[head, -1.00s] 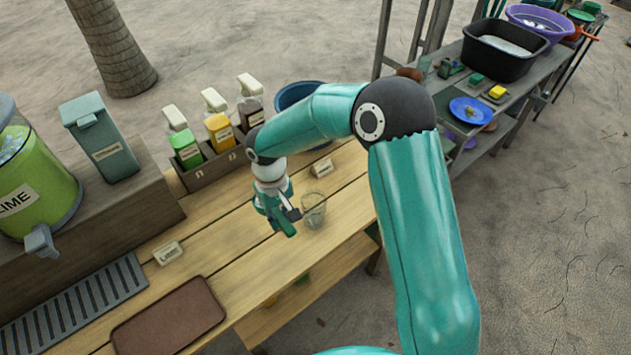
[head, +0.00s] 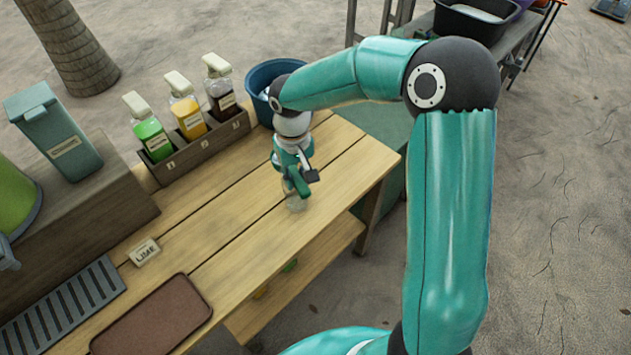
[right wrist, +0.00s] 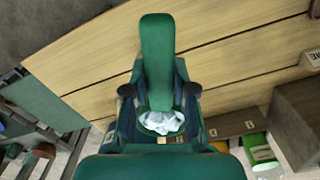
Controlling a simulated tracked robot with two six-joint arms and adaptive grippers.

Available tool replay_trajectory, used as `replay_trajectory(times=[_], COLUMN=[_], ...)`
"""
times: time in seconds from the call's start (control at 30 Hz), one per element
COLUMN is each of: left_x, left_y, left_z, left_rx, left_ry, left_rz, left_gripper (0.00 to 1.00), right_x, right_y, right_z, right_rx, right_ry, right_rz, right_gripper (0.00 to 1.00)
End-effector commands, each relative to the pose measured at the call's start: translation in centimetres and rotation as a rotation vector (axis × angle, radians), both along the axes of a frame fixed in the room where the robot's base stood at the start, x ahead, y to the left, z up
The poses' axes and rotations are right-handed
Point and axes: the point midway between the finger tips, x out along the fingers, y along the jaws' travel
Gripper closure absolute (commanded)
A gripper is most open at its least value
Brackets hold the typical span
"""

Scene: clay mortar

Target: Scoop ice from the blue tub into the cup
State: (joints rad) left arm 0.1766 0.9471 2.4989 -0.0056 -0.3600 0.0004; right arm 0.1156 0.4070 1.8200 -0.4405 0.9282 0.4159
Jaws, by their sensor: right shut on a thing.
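My right gripper (head: 304,183) is shut on the green scoop (head: 297,183) above the wooden counter. The clear cup (head: 296,204) stands on the counter just below the scoop, partly hidden by it. In the right wrist view, a long green part of the scoop (right wrist: 157,55) sticks out between the fingers. White ice (right wrist: 161,122) shows at its base; I cannot tell whether it lies in the scoop or the cup. The blue tub (head: 257,83) stands at the counter's back end, partly behind my right arm. My left gripper is out of view.
A rack (head: 200,146) with several bottles stands left of the tub. A lime sign (head: 145,251), a brown tray (head: 152,318) and a grey drain grate (head: 60,306) lie at the front left. The counter's right end (head: 352,165) is bare.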

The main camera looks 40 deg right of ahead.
Motion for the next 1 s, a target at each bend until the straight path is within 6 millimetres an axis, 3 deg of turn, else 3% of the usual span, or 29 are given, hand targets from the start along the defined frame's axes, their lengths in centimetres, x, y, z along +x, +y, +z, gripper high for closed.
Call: replay_trajectory(times=[0.03,0.2,0.57,0.83,1.0], left_x=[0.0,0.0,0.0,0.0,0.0], left_y=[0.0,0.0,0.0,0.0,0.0], left_z=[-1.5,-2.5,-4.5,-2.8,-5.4], left_rx=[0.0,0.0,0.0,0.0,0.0], left_ry=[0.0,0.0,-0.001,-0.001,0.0], left_rz=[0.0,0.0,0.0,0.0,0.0], left_gripper=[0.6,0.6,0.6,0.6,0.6], right_x=[-0.7,-2.3,-2.3,-1.9,-1.7], right_y=[-1.4,-3.5,-3.3,-2.6,-2.2], right_z=[-0.4,0.2,-2.0,-1.3,-2.1], right_rx=[-0.003,-0.022,-0.302,-0.749,-0.96], right_ry=[-0.016,-0.028,0.064,0.213,0.283], right_rz=[-0.042,-0.112,-0.103,-0.089,-0.086], right_gripper=[1.0,1.0,1.0,1.0,1.0])
